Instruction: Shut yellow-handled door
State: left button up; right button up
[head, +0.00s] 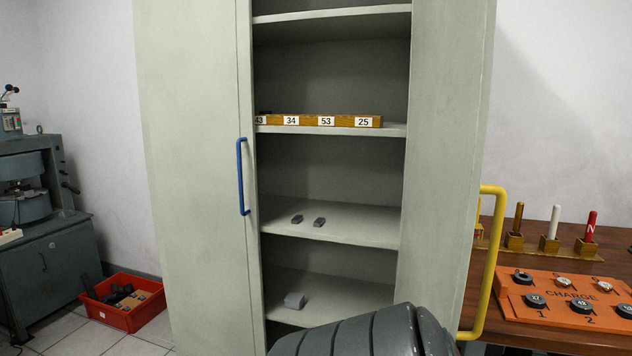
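The yellow-handled door (445,150) is the right door of a tall grey-green cabinet. It stands open, swung out toward me, so the shelves show. Its yellow handle (489,262) is a long vertical bar on the door's right edge. The left door (190,170), with a blue handle (242,178), covers the left part of the cabinet and appears shut. Neither of my grippers is in view. A dark ribbed part, likely my own arm, rises at the bottom centre and hides the lower end of the cabinet opening.
Shelves hold a wooden strip with number labels (318,120), two small grey blocks (308,220) and a grey block (294,300). Right of the door is a wooden table (575,238) with an orange board (566,298). A red bin (124,301) sits on the floor at left.

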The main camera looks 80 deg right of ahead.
aim_at(453, 42)
jog(key=k+l+z, duration=0.1)
jog(key=z, duration=0.35)
jog(key=k+l+z, duration=0.2)
jog(key=z, duration=0.2)
jog(key=k+l+z, duration=0.25)
jog(key=z, duration=0.2)
jog(key=k, duration=0.05)
